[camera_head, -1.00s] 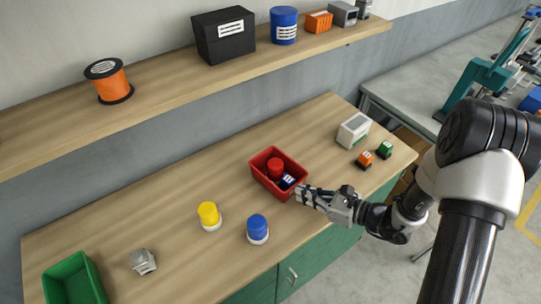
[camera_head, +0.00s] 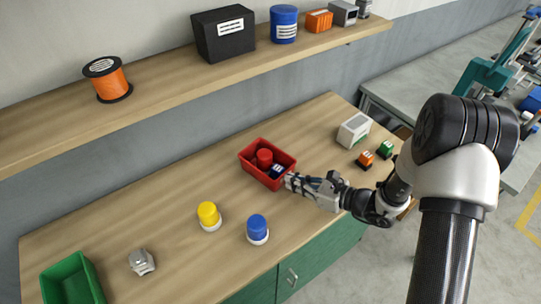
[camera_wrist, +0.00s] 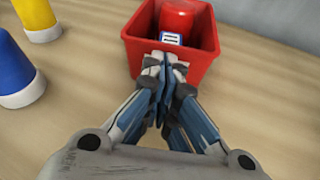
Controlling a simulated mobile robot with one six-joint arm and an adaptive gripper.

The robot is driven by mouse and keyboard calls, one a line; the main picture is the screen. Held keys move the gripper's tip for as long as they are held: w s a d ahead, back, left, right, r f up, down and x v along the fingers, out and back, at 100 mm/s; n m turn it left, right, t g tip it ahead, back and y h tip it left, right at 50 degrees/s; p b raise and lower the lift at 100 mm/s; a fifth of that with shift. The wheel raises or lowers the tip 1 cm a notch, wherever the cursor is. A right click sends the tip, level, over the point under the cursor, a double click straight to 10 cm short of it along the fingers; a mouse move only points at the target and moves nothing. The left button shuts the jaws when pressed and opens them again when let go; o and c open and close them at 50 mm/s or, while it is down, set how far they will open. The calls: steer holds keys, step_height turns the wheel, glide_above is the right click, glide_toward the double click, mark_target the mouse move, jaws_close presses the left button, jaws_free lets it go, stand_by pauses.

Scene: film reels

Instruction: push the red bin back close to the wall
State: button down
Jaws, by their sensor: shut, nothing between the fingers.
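The red bin (camera_head: 281,183) stands on the wooden counter, a short way from the grey wall behind it. It holds a red cylinder (camera_head: 264,158) and a dark blue item with a white label (camera_head: 277,170). My gripper (camera_head: 290,180) is shut and empty, with its fingertips at the front right side of the bin. In the wrist view the closed fingertips (camera_wrist: 164,66) are right against the near wall of the red bin (camera_wrist: 202,68). The fingertips hide part of that wall.
A yellow-topped jar (camera_head: 208,214) and a blue-topped jar (camera_head: 257,228) stand left of my gripper. A white box (camera_head: 353,130) and orange (camera_head: 365,159) and green (camera_head: 386,149) blocks stand to the right. A shelf (camera_head: 170,88) overhangs behind. The counter behind the bin is clear.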

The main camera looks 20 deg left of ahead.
steer(key=shift+w+a+b, duration=0.35)
steer(key=shift+w+a, duration=0.8)
steer(key=shift+a, duration=0.25)
steer(key=shift+w+a+b, duration=0.35)
steer(key=shift+w+a, duration=0.75)
steer(key=shift+a, duration=0.25)
steer(key=shift+w+a+b, duration=0.35)
steer(key=shift+w+a, duration=0.8)
steer(key=shift+a, duration=0.25)
steer(key=shift+s+d+r+p, duration=0.65)
steer(key=shift+s+d+r, duration=0.15)
steer(key=shift+d, duration=0.2)
steer(key=shift+s+d+r+p, duration=0.65)
steer(key=shift+s+d+r, duration=0.15)
steer(key=shift+d, duration=0.15)
steer(key=shift+f, duration=0.1)
